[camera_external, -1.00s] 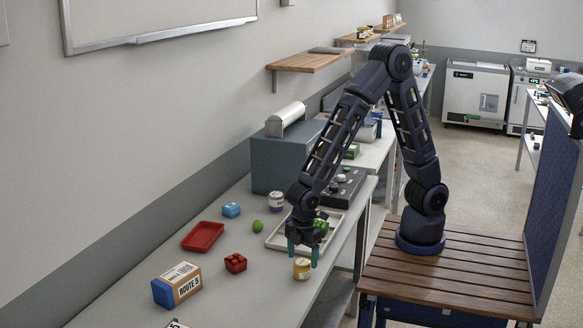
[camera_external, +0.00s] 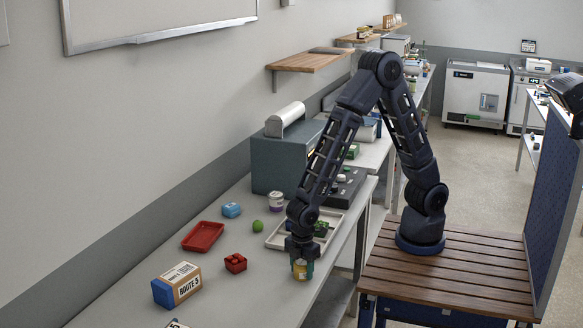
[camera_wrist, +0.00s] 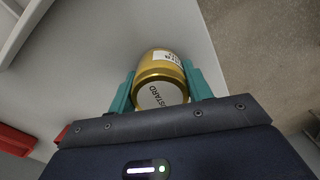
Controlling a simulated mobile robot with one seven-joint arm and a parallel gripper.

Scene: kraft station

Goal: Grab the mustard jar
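The mustard jar (camera_external: 300,272) stands on the grey table near its front edge. It is yellow-gold with a pale label. In the wrist view the jar (camera_wrist: 160,72) sits between my two teal fingers, its lid lettering facing the camera. My gripper (camera_external: 301,266) points down over the jar, with a finger on either side of it. The fingers of my gripper (camera_wrist: 159,80) are very close to the jar's sides; I cannot tell whether they press on it. The jar's upper part is partly hidden by the gripper in the external view.
A red block (camera_external: 235,263) and a Route 5 box (camera_external: 178,286) are to the left. A red tray (camera_external: 203,237), a blue item (camera_external: 231,210) and a green ball (camera_external: 257,226) lie farther back. A pale tray (camera_external: 275,239) with green contents is behind my gripper.

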